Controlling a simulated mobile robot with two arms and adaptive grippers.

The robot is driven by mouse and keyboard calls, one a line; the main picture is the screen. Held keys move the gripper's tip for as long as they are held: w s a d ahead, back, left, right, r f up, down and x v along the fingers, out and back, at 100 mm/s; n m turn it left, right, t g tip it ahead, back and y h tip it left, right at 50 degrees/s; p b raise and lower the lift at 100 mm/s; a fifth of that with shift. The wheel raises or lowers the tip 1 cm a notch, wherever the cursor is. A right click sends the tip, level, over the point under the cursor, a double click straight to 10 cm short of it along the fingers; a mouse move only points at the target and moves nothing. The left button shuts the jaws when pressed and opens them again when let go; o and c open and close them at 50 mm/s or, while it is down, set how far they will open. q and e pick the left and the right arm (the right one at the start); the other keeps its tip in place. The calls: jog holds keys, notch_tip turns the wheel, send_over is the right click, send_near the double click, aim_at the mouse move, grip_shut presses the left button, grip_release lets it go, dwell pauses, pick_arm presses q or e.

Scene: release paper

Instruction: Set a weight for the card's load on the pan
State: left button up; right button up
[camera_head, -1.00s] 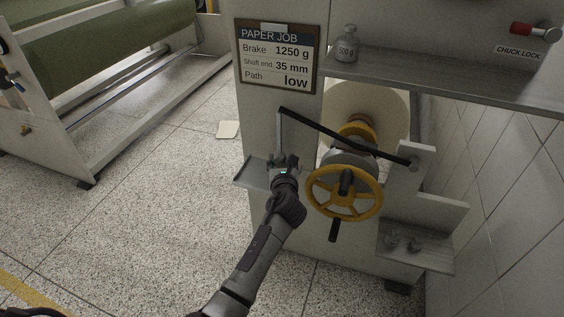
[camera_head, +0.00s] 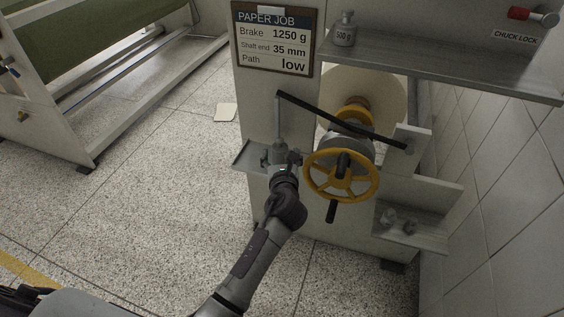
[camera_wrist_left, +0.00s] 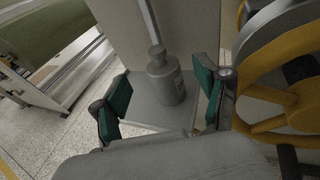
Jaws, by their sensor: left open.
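The job card (camera_head: 273,40) reads Brake 1250 g, Shaft end 35 mm, Path low. A grey metal weight (camera_wrist_left: 166,80) with a knob on top stands upright on a flat grey plate (camera_wrist_left: 146,108) that looks like the pan; the plate also shows in the head view (camera_head: 247,156). A thin rod (camera_head: 278,118) hangs from the black lever (camera_head: 330,116) down to this spot. My left gripper (camera_head: 281,160) is open, its green-padded fingers (camera_wrist_left: 163,100) on either side of the weight with gaps. Another weight (camera_head: 344,33), marked 500 g, stands on the upper shelf.
A yellow handwheel (camera_head: 342,177) is close to the right of my left gripper. Small weights (camera_head: 389,216) stand on the lower right shelf (camera_head: 418,238). A paper roll (camera_head: 385,95) sits behind the lever. Open speckled floor (camera_head: 150,200) lies to the left.

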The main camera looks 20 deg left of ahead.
pick_arm(q)
jog(key=v, duration=0.6)
jog(key=s+a+f+n+g+h, duration=0.1)
jog(key=s+f+n+g, duration=0.1)
jog(key=s+f+n, duration=0.4)
jog(key=s+a+f+n+g+h, duration=0.1)
jog(key=s+f+n+g, duration=0.2)
jog(key=f, duration=0.6)
jog(key=s+a+f+n+g+h, duration=0.1)
jog(key=s+f+n+g, duration=0.1)
jog(key=s+f+n, duration=0.4)
jog(key=s+f+n+g+h, duration=0.1)
jog(key=s+f+n+g, duration=0.1)
jog(key=s+f+n, duration=0.4)
jog(key=s+a+f+n+g+h, duration=0.1)
jog(key=s+f+n+g, duration=0.2)
jog(key=s+f+n, duration=0.4)
jog(key=s+n+p, duration=0.1)
jog(key=s, duration=0.3)
jog(key=shift+s+a+f+n+h, duration=0.2)
jog(key=shift+s+a+n+h, duration=0.1)
jog(key=shift+s+n, duration=0.1)
pick_arm(e)
jog(key=f, duration=0.1)
jog(key=s+f, duration=0.1)
jog(key=f, duration=0.2)
jog(key=shift+s+d, duration=0.15)
jog(key=shift+s, duration=0.2)
